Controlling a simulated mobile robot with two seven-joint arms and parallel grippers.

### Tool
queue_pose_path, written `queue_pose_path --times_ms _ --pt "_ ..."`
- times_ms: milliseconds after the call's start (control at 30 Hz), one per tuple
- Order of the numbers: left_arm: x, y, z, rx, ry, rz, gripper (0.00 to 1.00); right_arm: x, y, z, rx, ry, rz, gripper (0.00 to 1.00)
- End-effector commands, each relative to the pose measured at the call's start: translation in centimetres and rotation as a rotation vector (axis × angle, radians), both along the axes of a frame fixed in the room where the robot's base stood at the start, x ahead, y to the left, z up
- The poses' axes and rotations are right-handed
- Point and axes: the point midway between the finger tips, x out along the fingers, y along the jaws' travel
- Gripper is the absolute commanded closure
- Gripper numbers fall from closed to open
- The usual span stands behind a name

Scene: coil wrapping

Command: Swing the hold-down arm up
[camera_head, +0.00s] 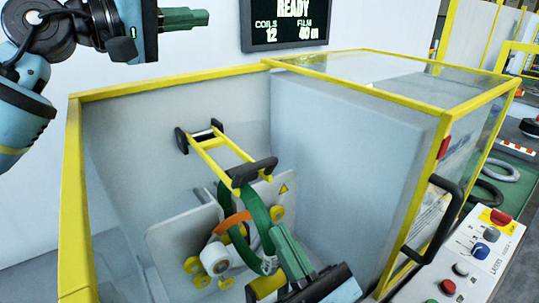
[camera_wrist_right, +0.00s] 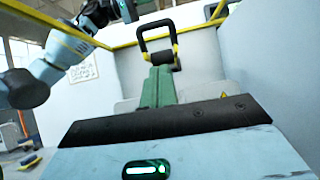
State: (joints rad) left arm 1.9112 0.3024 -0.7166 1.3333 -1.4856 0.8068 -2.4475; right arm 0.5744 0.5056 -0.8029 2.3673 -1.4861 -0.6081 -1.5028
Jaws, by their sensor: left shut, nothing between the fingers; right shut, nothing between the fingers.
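The hold-down arm (camera_head: 215,150) is a yellow two-bar frame hinged at black brackets on the enclosure's back wall. It slopes down toward a green ring (camera_head: 260,222), and its black handle end (camera_head: 252,172) is over the ring's top; contact cannot be told. In the right wrist view the black handle (camera_wrist_right: 143,36) stands beyond my fingertips. My right gripper (camera_head: 284,234) is shut and empty, inside the enclosure, below and right of the handle and apart from it. My left gripper (camera_head: 203,17) is shut and empty, high at the upper left, outside the enclosure.
The enclosure has a yellow-edged frame (camera_head: 165,82) and clear panels. A white film roll (camera_head: 214,258) and yellow rollers (camera_head: 194,265) are near the ring. A black door handle (camera_head: 436,222) and a button panel (camera_head: 470,255) are at the right. A screen (camera_head: 290,20) reads READY.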

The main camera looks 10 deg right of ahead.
Motion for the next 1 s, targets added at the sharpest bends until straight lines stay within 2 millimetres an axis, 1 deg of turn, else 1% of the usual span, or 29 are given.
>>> queue_pose_path --times_ms 100,267,400,600,733,1000 --pt "0.0 0.0 0.0 0.000 0.000 0.000 1.00 1.4 0.6 1.2 0.001 -0.005 0.002 1.00" --pt "0.0 0.0 0.0 0.000 0.000 0.000 1.00 3.3 1.3 2.5 0.000 -0.004 0.001 1.00" --pt "0.0 0.0 0.0 0.000 0.000 0.000 1.00 3.4 1.3 4.2 0.000 -0.003 0.002 1.00" --pt "0.0 0.0 0.0 0.000 0.000 0.000 1.00 3.7 1.4 5.7 0.000 -0.001 0.001 1.00" --pt "0.0 0.0 0.0 0.000 0.000 0.000 1.00 3.8 1.4 6.1 -0.001 -0.001 0.000 1.00" --pt "0.0 0.0 0.0 0.000 0.000 0.000 1.00 3.8 1.4 6.1 0.000 0.001 0.000 1.00"
